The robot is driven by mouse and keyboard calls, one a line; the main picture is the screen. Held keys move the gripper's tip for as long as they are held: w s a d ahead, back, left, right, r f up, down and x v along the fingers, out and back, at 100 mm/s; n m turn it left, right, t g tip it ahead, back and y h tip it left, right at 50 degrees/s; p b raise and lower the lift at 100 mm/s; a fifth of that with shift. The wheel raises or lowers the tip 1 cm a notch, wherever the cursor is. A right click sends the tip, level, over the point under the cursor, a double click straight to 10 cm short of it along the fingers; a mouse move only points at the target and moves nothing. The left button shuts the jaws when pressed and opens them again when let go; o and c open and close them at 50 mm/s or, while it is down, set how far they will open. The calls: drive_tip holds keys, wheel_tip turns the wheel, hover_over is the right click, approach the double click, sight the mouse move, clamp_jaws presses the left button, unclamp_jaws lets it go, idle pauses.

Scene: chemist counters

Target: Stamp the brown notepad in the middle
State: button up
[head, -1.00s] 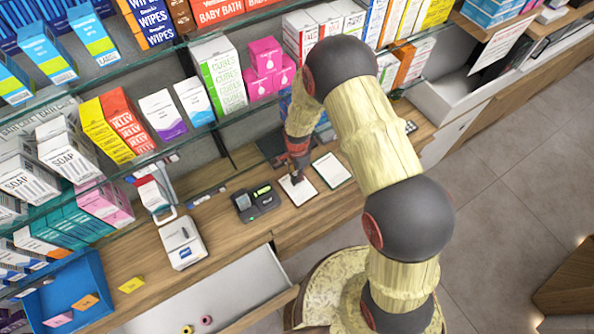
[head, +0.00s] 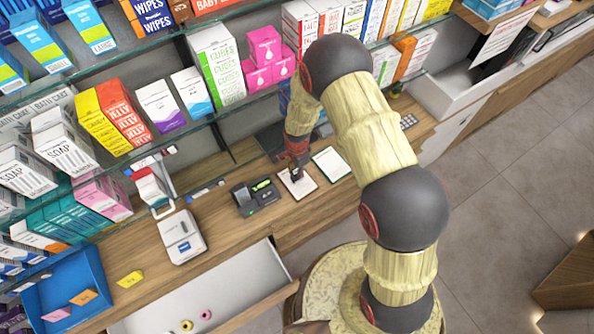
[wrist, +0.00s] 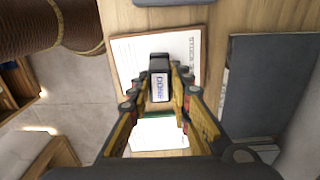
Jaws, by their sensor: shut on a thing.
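The brown notepad (head: 297,183) lies on the wooden counter, a white page with a brown border. In the wrist view the brown notepad (wrist: 128,53) is under and beyond my fingertips, partly covered by them. My gripper (head: 297,170) is over this notepad, pointing down. In the wrist view my gripper (wrist: 160,77) is shut on a dark stamp (wrist: 160,90) with a "DONE" label. The stamp's lower face is hidden, so I cannot tell whether it touches the page.
A green-edged notepad (head: 331,165) lies right of the brown one. A black device (head: 255,196) and a white card terminal (head: 182,237) stand to the left. A dark flat item (wrist: 268,85) lies beside the notepad. Shelves of boxes rise behind; an open drawer (head: 240,280) juts out in front.

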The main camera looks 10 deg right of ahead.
drive_tip(key=shift+f+b, duration=0.6)
drive_tip(key=shift+b, duration=0.1)
idle(2.0)
drive_tip(key=shift+r, duration=0.1)
drive_tip(key=shift+r+p, duration=1.7)
drive_tip(key=shift+r, duration=1.8)
